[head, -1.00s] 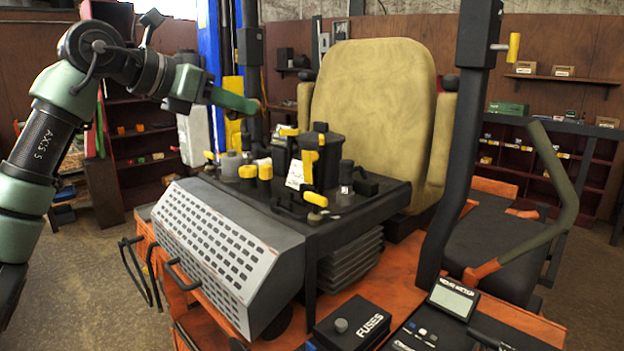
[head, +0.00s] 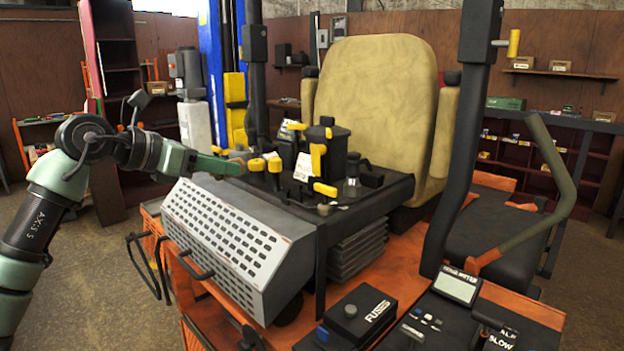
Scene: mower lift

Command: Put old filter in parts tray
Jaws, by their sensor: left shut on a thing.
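My left gripper (head: 226,165) comes in from the left and is low at the left edge of the black deck (head: 372,206). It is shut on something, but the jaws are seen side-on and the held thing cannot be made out. Yellow-capped parts (head: 257,165) stand just right of its tip; I cannot tell whether they touch. A black canister (head: 327,147) with yellow handles stands farther right on the deck. I cannot pick out the old filter or a parts tray with certainty. My right gripper is out of view.
A grey perforated cover (head: 230,232) slopes down in front of the deck. A tan seat (head: 375,100) stands behind it. A dark post (head: 463,150) and a black fuse box (head: 358,312) are at the right and front.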

